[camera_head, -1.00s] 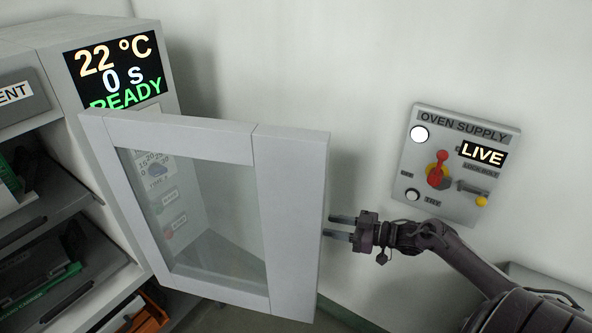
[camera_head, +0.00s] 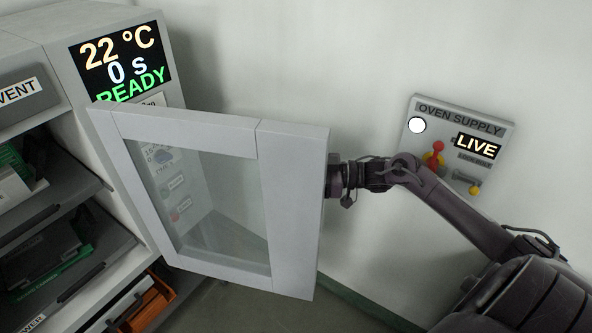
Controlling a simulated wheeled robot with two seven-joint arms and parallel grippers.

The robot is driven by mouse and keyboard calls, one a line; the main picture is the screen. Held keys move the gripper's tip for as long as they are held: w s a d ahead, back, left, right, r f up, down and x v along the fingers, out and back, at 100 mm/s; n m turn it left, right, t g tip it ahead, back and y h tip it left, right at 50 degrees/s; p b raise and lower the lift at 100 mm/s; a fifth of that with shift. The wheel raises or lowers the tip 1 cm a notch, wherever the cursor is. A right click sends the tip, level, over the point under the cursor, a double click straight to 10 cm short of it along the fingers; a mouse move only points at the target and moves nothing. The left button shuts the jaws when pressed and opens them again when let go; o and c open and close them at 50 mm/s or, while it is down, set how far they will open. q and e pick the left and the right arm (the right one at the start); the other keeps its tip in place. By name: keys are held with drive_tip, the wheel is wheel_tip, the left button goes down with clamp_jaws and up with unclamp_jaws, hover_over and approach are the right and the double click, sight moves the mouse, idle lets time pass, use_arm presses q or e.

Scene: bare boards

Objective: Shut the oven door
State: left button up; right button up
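The oven door (camera_head: 292,205) stands open, swung out to the right from the oven (camera_head: 85,50). It is a pale grey frame around a clear window. My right gripper (camera_head: 330,178) is at the door's free right edge; its fingertips are hidden behind the door, so I cannot tell whether they touch it or are open. The oven's display (camera_head: 121,62) reads 22 °C, 0 s, READY. My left gripper is not in view.
An oven supply panel (camera_head: 458,150) marked LIVE hangs on the wall behind my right arm, with a red switch lever (camera_head: 437,152). Shelves inside the oven at left hold green-edged boards (camera_head: 50,270). An orange bin (camera_head: 150,303) sits low at left.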

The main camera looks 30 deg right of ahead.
clamp_jaws()
idle(0.3)
drive_tip(key=shift+a, duration=0.1)
